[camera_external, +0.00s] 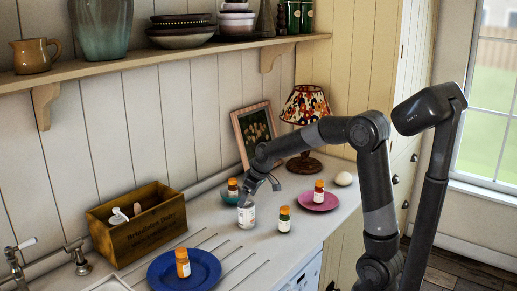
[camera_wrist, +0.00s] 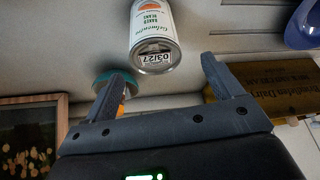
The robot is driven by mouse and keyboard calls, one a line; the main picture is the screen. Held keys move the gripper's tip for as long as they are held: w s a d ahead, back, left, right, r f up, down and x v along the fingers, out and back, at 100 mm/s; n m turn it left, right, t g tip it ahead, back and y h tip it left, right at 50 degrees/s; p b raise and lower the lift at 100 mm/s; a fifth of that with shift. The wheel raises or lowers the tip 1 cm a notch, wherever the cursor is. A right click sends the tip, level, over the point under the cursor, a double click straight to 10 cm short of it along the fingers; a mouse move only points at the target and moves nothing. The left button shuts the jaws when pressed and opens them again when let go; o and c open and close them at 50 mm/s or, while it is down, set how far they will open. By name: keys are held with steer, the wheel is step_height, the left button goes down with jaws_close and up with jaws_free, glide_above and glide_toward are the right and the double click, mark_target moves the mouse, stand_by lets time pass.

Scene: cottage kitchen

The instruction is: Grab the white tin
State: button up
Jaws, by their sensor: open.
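The white tin (camera_external: 247,216) stands upright on the counter, near the middle of the external view. It also shows in the wrist view, top centre, with a printed label and a silver end (camera_wrist: 153,42). My gripper (camera_external: 262,182) is just above and beside the tin in the external view. In the wrist view its two fingers (camera_wrist: 162,70) are spread wide, with nothing between them at the palm. The tin is in front of the gap between the fingertips. I cannot tell if a fingertip touches it.
A teal bowl (camera_external: 225,197) with an orange-capped bottle is close behind the tin. A wooden box (camera_external: 140,232) and blue plate (camera_external: 210,269) are left. A pink plate (camera_external: 327,204), lamp (camera_external: 306,106) and picture frame (camera_external: 238,128) are right and behind.

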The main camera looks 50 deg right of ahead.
mark_target(244, 210)
steer(key=x, duration=0.2)
steer(key=shift+w+f, duration=0.1)
steer(key=shift+f, duration=0.25)
steer(key=x, duration=0.5)
steer(key=shift+s+d+f, duration=0.2)
steer(key=shift+s+d, duration=0.05)
steer(key=c, duration=1.3)
steer(key=shift+r, duration=0.1)
